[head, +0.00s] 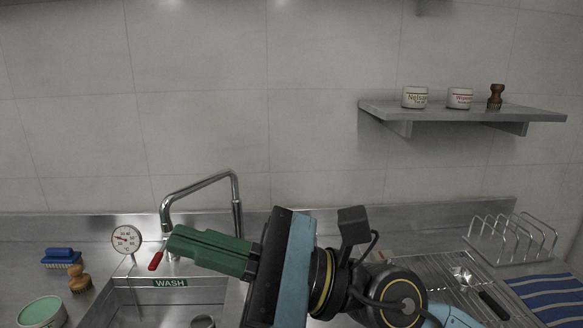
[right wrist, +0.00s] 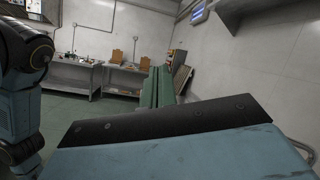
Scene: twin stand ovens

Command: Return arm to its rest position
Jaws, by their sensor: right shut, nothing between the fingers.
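My right gripper (head: 208,250) shows in the middle of the head view. Its green fingers are closed together and point left, with nothing between them. It is raised in front of the sink and faucet, and its arm comes in from the lower right. In the right wrist view its green fingers (right wrist: 157,88) point away into the room, past the black and blue gripper body. My left gripper does not show in either view.
A sink (head: 128,294) with a curved faucet (head: 201,184) and a dial thermometer (head: 126,239) lies behind the gripper. Brushes and a green-topped tub (head: 42,312) stand at left. A drainboard with a wire rack (head: 512,238) is at right. A wall shelf (head: 460,112) holds two pots and a brush.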

